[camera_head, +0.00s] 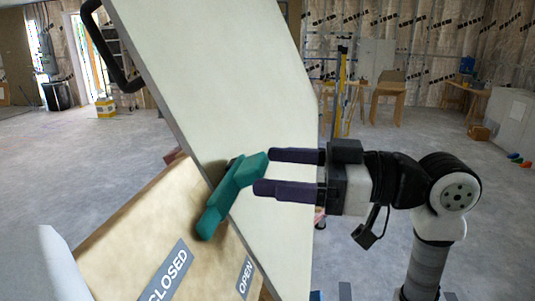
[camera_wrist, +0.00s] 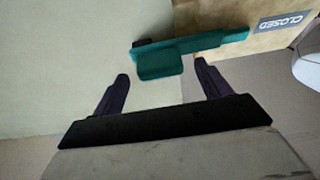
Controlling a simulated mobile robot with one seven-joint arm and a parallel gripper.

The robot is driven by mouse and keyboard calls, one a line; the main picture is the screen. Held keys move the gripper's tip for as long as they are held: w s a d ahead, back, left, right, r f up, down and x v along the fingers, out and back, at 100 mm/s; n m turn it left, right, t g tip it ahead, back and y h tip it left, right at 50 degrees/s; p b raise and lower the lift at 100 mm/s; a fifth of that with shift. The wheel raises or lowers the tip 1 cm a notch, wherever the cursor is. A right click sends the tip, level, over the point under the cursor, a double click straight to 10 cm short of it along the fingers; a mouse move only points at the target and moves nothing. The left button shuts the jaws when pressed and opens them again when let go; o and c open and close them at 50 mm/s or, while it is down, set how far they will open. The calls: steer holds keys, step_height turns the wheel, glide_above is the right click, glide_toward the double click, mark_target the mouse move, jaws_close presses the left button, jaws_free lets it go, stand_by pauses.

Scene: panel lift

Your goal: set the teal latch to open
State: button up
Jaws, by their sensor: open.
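The teal latch (camera_head: 226,192) sits where a large cream panel (camera_head: 235,85) meets a wooden board (camera_head: 140,225). The latch slants from lower left to upper right in the head view. In the wrist view the latch (camera_wrist: 185,50) lies just beyond the fingertips, with its block-shaped part in front of the gap between them. My gripper (camera_head: 263,172) is open, its two dark fingers pointing left at the latch's upper end. CLOSED (camera_head: 166,272) and OPEN (camera_head: 245,276) labels are on the wooden board.
A black handle (camera_head: 108,55) is on the panel's upper left edge. The concrete floor around the panel is largely clear.

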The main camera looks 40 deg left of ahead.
steer(key=shift+x, duration=1.1)
steer(key=c, duration=1.4)
